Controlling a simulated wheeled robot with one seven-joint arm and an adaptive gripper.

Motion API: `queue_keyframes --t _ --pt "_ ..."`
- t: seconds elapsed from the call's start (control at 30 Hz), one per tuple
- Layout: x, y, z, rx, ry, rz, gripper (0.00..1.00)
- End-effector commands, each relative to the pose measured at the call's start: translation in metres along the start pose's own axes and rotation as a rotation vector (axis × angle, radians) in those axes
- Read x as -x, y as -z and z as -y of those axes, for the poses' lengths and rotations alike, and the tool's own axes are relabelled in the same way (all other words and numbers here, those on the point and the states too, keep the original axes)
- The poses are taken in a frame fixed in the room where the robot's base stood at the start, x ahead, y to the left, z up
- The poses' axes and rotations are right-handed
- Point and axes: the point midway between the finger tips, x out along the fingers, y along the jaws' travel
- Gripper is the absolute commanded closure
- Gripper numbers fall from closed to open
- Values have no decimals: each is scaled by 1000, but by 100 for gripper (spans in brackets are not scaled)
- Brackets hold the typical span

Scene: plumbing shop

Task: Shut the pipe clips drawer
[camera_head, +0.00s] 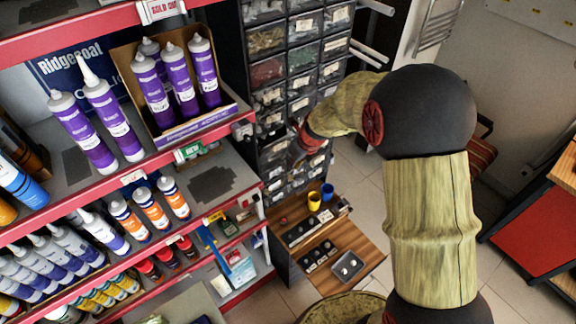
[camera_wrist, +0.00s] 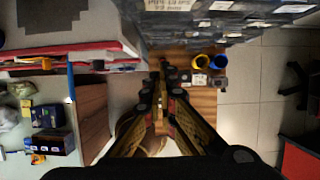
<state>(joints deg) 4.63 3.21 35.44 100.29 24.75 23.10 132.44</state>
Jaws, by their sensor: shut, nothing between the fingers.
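A dark cabinet (camera_head: 292,85) with columns of small clear-fronted drawers and white labels stands in the middle of the head view. Its drawer fronts (camera_wrist: 215,28) also run along the top of the wrist view. One larger label (camera_wrist: 172,4) shows at the top edge there, too blurred to read. I cannot tell which drawer is the pipe clips drawer or how far out it stands. My gripper (camera_wrist: 162,76) is shut and empty, its fingers pointing toward the lower cabinet front.
A wooden worktop (camera_head: 335,255) below the cabinet holds a yellow cup (camera_head: 314,201), a blue cup (camera_head: 327,191) and small trays. Red-edged shelves (camera_head: 190,150) with sealant tubes stand close on the left.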

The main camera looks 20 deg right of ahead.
Motion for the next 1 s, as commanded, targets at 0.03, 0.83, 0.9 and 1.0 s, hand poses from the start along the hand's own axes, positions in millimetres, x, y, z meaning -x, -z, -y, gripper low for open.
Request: queue_keyframes --t 0.03,0.83,0.9,1.0 --pt "13 -2 1 0 3 5 100" --pt "73 39 17 -220 -31 54 100" --pt "71 46 13 -263 -57 82 100" --pt "68 53 6 -303 -91 133 100"
